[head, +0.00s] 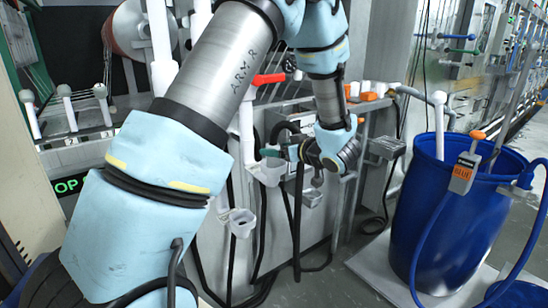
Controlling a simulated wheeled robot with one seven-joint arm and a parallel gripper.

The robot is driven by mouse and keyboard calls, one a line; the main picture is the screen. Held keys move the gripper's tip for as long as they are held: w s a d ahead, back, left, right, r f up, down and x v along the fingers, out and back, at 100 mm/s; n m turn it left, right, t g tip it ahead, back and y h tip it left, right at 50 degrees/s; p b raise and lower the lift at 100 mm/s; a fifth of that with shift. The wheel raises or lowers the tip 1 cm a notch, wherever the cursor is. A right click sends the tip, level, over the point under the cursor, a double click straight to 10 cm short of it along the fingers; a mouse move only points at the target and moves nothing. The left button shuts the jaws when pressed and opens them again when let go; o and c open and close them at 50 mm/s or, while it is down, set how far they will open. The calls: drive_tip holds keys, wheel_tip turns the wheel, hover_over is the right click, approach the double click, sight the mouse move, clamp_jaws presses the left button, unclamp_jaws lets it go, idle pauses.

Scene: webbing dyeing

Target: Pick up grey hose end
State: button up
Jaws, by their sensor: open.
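My gripper (292,153) is in the middle of the head view, at the end of my bent arm, in front of the machine's grey panel. It is open, with its fingers toward the left, close to a white cup-shaped holder (267,174). A small grey piece (317,179) shows just under my gripper, above another holder (312,198). It may be the grey hose end, but it is too small and partly covered to be sure. I cannot tell whether my gripper touches it.
A blue barrel (420,215) stands at the right, with a hose fitting labelled BLUE (463,173) at its rim. A lower white holder (241,222) and dark hanging hoses (297,225) are on the panel. A grey bracket (388,147) sits right of my gripper. Bare floor (345,285) shows below.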

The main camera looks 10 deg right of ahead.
drive_tip(key=shift+f+p+x, duration=0.15)
drive_tip(key=shift+p+x, duration=0.3)
drive_tip(key=shift+x, duration=0.9)
drive_tip(key=shift+f+p+x, duration=0.2)
drive_tip(key=shift+p+x, duration=0.25)
drive_tip(key=shift+x, duration=0.95)
drive_tip(key=shift+s+a, duration=0.15)
drive_tip(key=shift+s, duration=0.1)
clamp_jaws()
